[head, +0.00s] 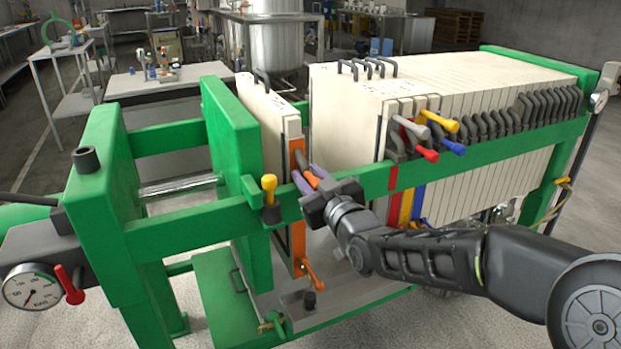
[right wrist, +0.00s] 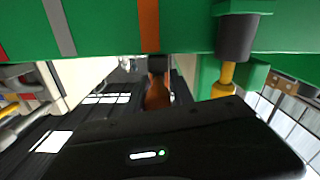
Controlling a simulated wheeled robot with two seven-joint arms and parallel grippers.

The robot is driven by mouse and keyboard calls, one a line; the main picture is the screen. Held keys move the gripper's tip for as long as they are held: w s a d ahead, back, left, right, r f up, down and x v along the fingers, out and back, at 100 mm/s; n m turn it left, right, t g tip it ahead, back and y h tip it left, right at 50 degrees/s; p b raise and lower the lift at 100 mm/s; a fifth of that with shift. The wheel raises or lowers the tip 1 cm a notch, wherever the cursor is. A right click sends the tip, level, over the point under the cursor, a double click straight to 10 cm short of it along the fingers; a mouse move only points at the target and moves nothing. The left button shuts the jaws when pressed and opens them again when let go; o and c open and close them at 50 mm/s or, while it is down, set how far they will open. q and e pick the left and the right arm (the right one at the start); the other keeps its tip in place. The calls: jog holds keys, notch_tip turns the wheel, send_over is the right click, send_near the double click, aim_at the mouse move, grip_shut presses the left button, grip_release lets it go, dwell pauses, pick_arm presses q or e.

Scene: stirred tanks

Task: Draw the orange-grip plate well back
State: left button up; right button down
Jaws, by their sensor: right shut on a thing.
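The orange-grip plate (head: 265,112) is a cream plate standing upright at the left of the press, with an orange strip down its near edge. A gap separates it from the cream plate stack (head: 440,85) on the right. It stands close to the green upright head (head: 230,130). My right gripper (head: 309,178) is shut on the plate's orange grip by the near rail. The orange grip (right wrist: 157,92) also shows in the right wrist view, partly hidden by the gripper body. My left gripper is not in view.
The green near rail (head: 450,165) runs along the press front. Yellow, red, blue and grey grips (head: 430,130) stick out from the stack's left end. A yellow-topped peg (head: 269,188) stands on the rail just left of my gripper. A pressure gauge (head: 31,287) is at far left.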

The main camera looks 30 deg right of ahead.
jog(key=c, duration=1.2)
grip_release()
jog(key=shift+o, duration=0.2)
jog(key=shift+s, duration=0.15)
jog(key=s, duration=0.7)
jog(key=shift+s, duration=0.25)
jog(key=shift+a, duration=0.1)
